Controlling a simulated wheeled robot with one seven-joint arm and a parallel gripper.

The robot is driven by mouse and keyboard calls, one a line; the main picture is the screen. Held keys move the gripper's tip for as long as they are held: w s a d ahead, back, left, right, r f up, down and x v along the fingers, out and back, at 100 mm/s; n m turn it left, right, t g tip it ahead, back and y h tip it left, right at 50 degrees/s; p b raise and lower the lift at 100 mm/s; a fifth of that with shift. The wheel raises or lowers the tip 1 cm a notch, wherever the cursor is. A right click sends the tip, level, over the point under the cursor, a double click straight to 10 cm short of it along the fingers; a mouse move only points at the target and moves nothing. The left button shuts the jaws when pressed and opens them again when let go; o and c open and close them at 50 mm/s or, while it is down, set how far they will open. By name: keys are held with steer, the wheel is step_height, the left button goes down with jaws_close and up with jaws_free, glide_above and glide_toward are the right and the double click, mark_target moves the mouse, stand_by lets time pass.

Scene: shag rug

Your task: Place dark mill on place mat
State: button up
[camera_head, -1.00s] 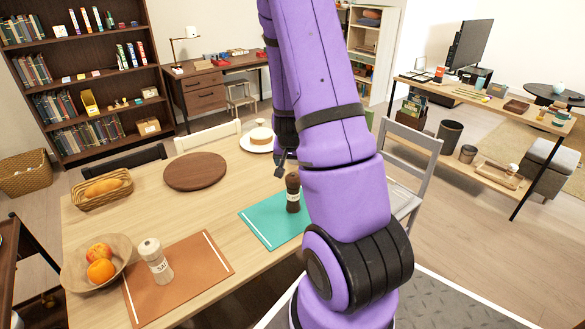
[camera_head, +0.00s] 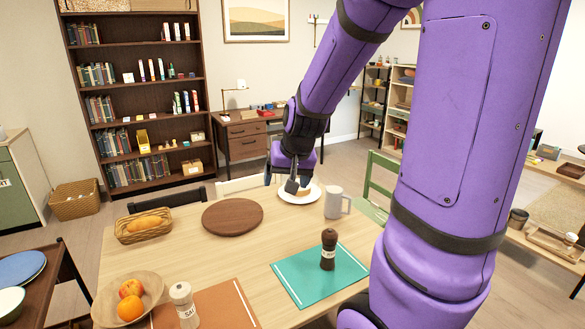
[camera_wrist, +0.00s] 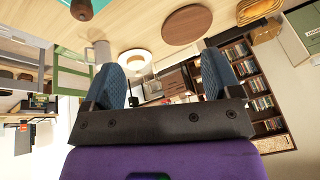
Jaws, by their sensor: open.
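The dark mill (camera_head: 328,249) stands upright on the teal place mat (camera_head: 290,283) at the right side of the table. Nothing is touching the mill in the head view. My gripper (camera_head: 285,180) is raised over the far part of the table, near the white plate, well apart from the mill. In the wrist view my gripper (camera_wrist: 160,82) shows its two blue fingers spread apart with nothing between them. The dark mill (camera_wrist: 82,8) shows at the top edge of the wrist view, partly cut off. My arm hides the table's right end.
A white salt shaker (camera_head: 183,305) stands on a brown mat (camera_head: 225,303). A fruit bowl (camera_head: 128,297), bread basket (camera_head: 143,226), round brown board (camera_head: 232,216), mug (camera_head: 334,203) and plate with food (camera_head: 311,195) are on the table. The table's middle is clear.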

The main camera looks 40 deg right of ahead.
steer(key=s+a+r+n, duration=0.6)
steer(key=s+a+r, duration=0.6)
steer(key=s, duration=0.4)
steer(key=shift+s+a+r+n+y, duration=0.3)
steer(key=shift+a+y, duration=0.1)
steer(key=shift+a, duration=0.35)
